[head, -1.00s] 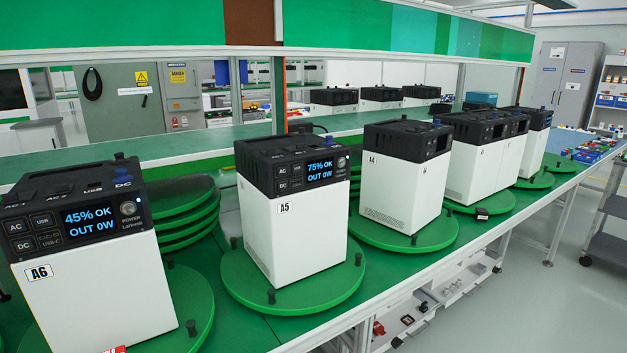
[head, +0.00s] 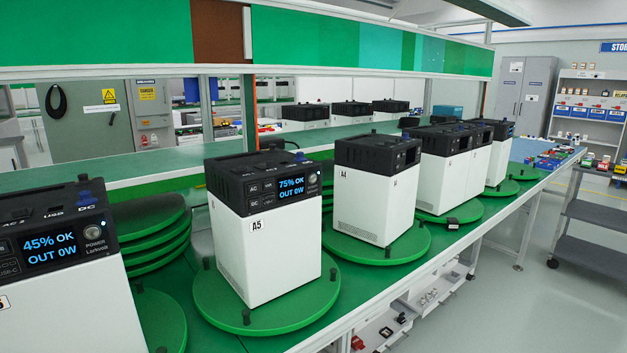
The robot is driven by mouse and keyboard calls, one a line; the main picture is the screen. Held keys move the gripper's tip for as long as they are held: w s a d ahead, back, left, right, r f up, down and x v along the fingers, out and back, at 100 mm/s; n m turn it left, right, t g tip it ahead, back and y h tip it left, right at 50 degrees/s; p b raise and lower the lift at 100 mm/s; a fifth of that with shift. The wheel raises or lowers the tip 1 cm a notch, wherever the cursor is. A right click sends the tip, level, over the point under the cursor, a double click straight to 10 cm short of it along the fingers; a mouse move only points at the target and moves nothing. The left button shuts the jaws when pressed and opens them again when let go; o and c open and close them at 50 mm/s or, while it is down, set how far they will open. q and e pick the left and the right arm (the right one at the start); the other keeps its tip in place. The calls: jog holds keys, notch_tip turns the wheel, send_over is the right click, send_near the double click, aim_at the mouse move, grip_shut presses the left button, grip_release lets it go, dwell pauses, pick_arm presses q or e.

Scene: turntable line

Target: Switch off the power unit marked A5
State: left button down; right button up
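The power unit marked A5 (head: 266,262) is a white box with a black top, standing upright on a round green turntable (head: 213,311) left of the middle in the head view. Its lit display (head: 291,189) reads 75% OK, OUT 0W. A round button (head: 312,179) sits to the right of the display, with a small light by it. The A5 label is on the front below the black part. Neither of my grippers is in view.
Another unit (head: 90,310) stands at the left edge, its display reading 45% OK, OUT 0W. The A4 unit (head: 372,205) and several more stand to the right on turntables. A grey cart (head: 590,250) is at right. The floor (head: 500,315) between is clear.

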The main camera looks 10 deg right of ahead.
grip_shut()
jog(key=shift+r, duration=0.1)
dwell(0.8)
